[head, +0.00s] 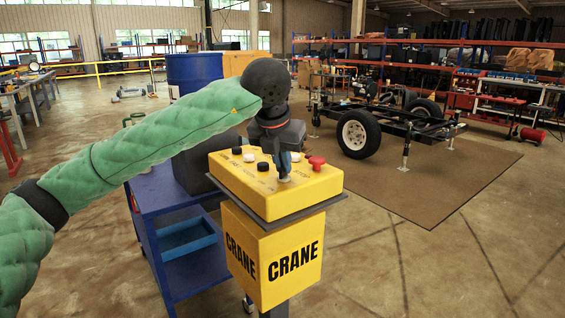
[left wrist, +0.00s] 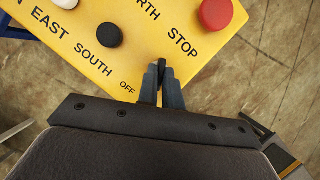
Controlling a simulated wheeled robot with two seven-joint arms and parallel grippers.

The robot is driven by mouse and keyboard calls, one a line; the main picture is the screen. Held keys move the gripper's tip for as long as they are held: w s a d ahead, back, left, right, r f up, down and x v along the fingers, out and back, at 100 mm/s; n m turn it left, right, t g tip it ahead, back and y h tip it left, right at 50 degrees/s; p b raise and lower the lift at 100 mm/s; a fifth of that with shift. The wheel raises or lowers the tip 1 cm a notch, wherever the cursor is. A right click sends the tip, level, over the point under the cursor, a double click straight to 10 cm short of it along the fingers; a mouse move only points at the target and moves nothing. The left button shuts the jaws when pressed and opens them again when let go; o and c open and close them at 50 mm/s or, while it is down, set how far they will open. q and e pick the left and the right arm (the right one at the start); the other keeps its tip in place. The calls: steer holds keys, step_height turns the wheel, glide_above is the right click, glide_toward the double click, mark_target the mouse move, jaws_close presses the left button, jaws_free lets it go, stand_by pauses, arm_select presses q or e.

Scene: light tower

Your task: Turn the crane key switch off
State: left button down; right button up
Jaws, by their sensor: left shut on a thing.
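The yellow crane control box (head: 262,190) stands on a yellow pedestal marked CRANE, and its top panel fills the upper left wrist view (left wrist: 130,45). My left gripper (head: 284,178) reaches down to the front part of the panel. In the left wrist view, its fingers (left wrist: 162,78) are shut on a small dark key (left wrist: 162,70) between the OFF and STOP labels. The fingers hide most of the key and its switch, so I cannot tell its turn angle. A red STOP button (left wrist: 215,13) is beyond the fingers. My right gripper is not in view.
Black buttons (left wrist: 109,34) and white buttons sit on the panel near the fingers. A blue cart (head: 165,215) stands left of the pedestal. A wheeled trailer frame (head: 385,122) stands on a brown mat behind right. The floor to the right is clear.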

arm_select(q)
steer(key=c, duration=1.6)
jaws_free()
steer(key=shift+o, duration=0.2)
steer(key=v, duration=0.7)
steer(key=shift+r, duration=0.35)
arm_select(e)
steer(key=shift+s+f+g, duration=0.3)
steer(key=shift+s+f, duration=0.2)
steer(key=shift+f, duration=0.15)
arm_select(q)
steer(key=shift+s, duration=0.1)
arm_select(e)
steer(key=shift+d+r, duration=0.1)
